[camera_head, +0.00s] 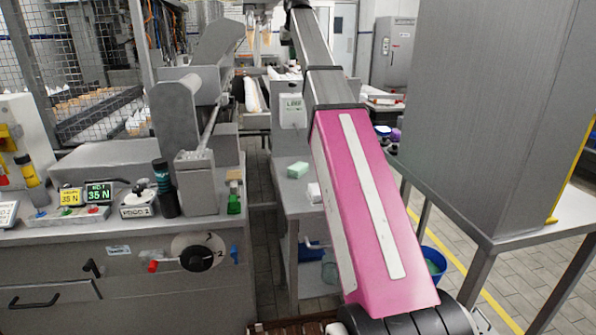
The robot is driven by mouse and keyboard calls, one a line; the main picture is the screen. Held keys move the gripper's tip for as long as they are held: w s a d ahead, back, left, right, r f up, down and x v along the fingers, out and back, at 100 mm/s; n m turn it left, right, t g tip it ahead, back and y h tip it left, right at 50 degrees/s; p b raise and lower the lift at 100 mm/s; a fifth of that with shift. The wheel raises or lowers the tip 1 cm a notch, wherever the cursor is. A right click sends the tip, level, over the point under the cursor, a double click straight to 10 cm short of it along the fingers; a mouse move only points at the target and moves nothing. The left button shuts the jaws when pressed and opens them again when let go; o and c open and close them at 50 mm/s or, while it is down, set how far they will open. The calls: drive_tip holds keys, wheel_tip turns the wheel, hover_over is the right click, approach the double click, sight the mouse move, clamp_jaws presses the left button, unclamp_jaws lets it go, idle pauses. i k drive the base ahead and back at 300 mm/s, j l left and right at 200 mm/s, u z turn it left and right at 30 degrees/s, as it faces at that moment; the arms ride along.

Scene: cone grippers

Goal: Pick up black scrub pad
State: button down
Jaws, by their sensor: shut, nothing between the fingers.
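I cannot make out a black scrub pad in the head view. A small green block like a sponge (299,169) lies on the grey side table in the middle. A small white block (314,192) lies nearer on the same table, partly hidden by my arm. My gripper is not visible. My arm hides part of the table and what may lie behind it.
A grey machine bench (60,234) with displays and knobs fills the left. A large grey cabinet (489,110) stands at the right. A blue bucket (434,262) is on the floor behind my arm. A narrow gap of floor (264,215) separates the bench and side table (293,201).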

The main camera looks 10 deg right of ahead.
sight(297, 169)
drive_tip(key=k+j, duration=0.3)
drive_tip(key=k, duration=0.15)
drive_tip(key=k+j, duration=0.3)
drive_tip(key=k, duration=0.15)
